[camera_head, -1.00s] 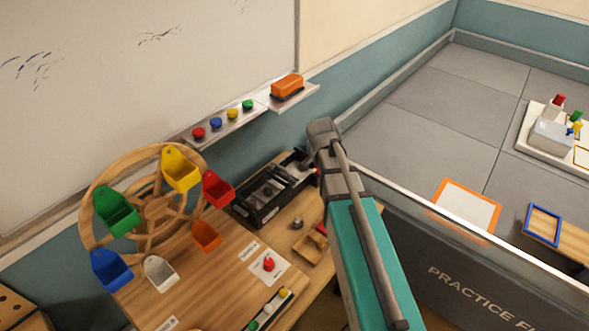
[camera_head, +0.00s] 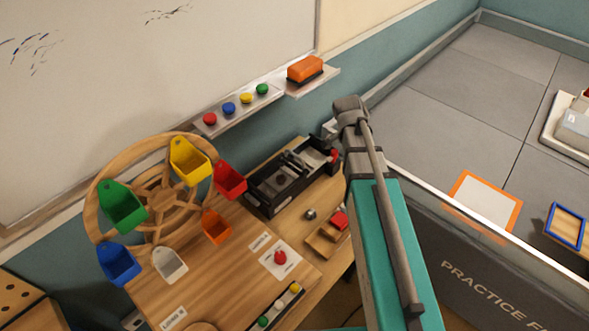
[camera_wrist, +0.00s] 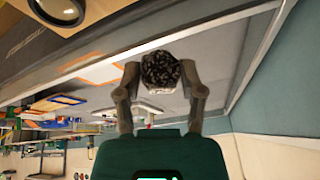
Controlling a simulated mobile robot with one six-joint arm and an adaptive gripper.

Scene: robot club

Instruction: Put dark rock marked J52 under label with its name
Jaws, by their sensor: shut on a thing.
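In the wrist view, a dark, speckled, rough rock (camera_wrist: 160,68) sits between the two fingers of my gripper (camera_wrist: 160,74). My gripper is shut on it and holds it up in the air. No marking can be read on the rock, so J52 cannot be confirmed. In the head view my arm shows at the right of the wooden table, but the gripper and rock are hidden. No label with the name J52 can be made out in either view.
A wooden table (camera_head: 215,285) carries a wheel with coloured buckets (camera_head: 160,205), a black box (camera_head: 285,180), a red button (camera_head: 280,257) and a small wooden tray (camera_head: 322,243). White cards (camera_head: 174,318) lie on it. A walled grey field (camera_head: 450,110) lies right.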

